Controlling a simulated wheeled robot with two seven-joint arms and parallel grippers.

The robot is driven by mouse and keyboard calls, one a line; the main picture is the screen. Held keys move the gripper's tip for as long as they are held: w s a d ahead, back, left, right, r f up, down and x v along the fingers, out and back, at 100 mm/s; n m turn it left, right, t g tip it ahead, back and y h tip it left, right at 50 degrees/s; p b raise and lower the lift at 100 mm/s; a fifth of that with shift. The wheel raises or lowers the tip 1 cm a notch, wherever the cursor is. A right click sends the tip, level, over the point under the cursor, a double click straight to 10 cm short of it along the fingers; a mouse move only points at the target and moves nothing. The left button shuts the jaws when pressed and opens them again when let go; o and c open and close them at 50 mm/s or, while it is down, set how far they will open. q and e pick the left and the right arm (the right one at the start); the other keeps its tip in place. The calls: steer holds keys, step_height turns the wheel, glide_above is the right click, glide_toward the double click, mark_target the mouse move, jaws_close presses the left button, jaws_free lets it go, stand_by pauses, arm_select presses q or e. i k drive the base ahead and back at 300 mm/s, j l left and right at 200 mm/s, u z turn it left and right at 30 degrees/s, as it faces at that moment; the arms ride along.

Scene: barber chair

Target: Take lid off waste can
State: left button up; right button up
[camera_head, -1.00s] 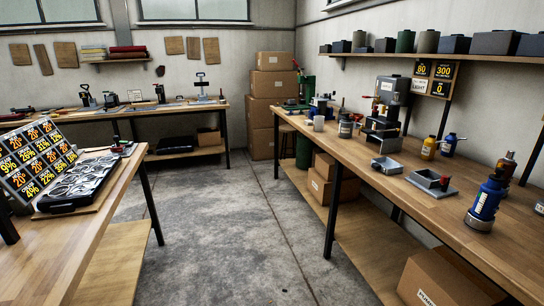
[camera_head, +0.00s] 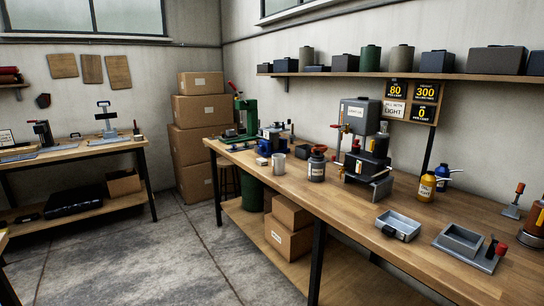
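A dark grey can (camera_head: 317,166) with a pale label and a dark top stands upright on the right workbench (camera_head: 300,190), beside a grey mug (camera_head: 279,163). A green cylinder (camera_head: 252,192) stands on the floor at the far end of this bench, partly hidden by the bench and boxes. I cannot tell which of them is the waste can, and no label is readable. Neither of my grippers is in view.
A grey machine (camera_head: 360,150) stands behind and right of the dark can. Yellow bottle (camera_head: 427,187), open grey tray (camera_head: 398,226) and a grey box on a plate (camera_head: 463,241) lie further right. Cardboard boxes (camera_head: 289,239) sit under the bench. The floor (camera_head: 170,250) at left is clear.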

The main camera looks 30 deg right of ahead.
mark_target(317, 155)
steer(key=i+z, duration=0.35)
steer(key=i, duration=0.2)
steer(key=i+j+z, duration=0.15)
steer(key=i+z, duration=0.2)
steer(key=i, duration=0.2)
steer(key=i+j+z, duration=0.35)
steer(key=i, duration=0.15)
steer(key=l, duration=0.1)
